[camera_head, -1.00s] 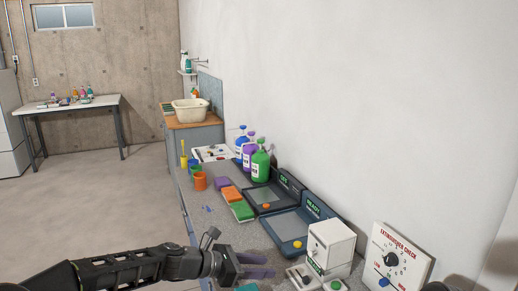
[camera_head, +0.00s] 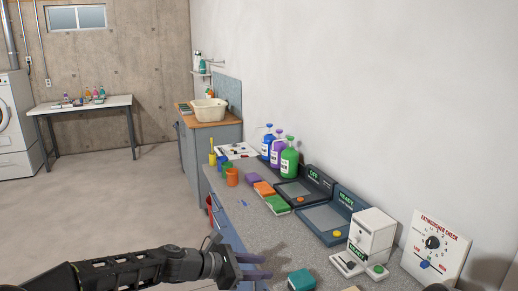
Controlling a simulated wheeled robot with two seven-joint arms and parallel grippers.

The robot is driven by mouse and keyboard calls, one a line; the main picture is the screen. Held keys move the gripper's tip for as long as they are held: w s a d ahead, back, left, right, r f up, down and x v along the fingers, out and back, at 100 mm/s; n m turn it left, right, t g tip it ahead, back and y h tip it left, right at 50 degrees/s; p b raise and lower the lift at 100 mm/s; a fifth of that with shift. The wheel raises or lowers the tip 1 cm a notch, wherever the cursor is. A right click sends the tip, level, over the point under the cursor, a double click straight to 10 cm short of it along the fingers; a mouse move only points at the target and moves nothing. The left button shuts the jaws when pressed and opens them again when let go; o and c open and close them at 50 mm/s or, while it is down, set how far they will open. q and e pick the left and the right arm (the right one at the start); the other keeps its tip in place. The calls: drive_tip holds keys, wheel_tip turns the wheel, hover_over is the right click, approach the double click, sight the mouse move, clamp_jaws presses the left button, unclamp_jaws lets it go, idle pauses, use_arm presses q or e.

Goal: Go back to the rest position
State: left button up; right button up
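My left gripper (camera_head: 262,266) is at the bottom middle of the head view, its arm coming in from the left. Its two fingers are apart with nothing between them. It is at the front edge of the grey counter (camera_head: 255,220), left of a teal block (camera_head: 301,280). My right gripper cannot be made out; a small dark shape shows at the bottom right edge.
A sink cabinet (camera_head: 213,150) stands beyond. The floor (camera_head: 90,210) at left is clear.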

use_arm(q)
drive_tip(key=s+a+f+m+y, duration=0.15)
drive_tip(key=s+f+m, duration=0.25)
drive_tip(key=f, duration=0.4)
drive_tip(key=s+a+f+m+g+y, duration=0.15)
drive_tip(key=s+f+m, duration=0.25)
drive_tip(key=f, duration=0.4)
drive_tip(key=s+a+f+m+t+y, duration=0.1)
drive_tip(key=s+f+m+y, duration=0.25)
drive_tip(key=f, duration=0.45)
drive_tip(key=s+a+f+m+g, duration=0.1)
drive_tip(key=s+f+m, duration=0.1)
drive_tip(key=s, duration=0.6)
drive_tip(key=s+a+f+m+g+y, duration=0.1)
drive_tip(key=s+f+m+g, duration=0.1)
drive_tip(key=s+f, duration=0.3)
drive_tip(key=s+a+f+m+g, duration=0.1)
drive_tip(key=s+f+m, duration=0.2)
drive_tip(key=s, duration=0.9)
drive_tip(key=shift+s+a+f+m, duration=0.25)
drive_tip(key=shift+f+m, duration=0.1)
drive_tip(key=shift+f, duration=0.3)
drive_tip(key=shift+g, duration=0.25)
drive_tip(key=shift+f, duration=0.1)
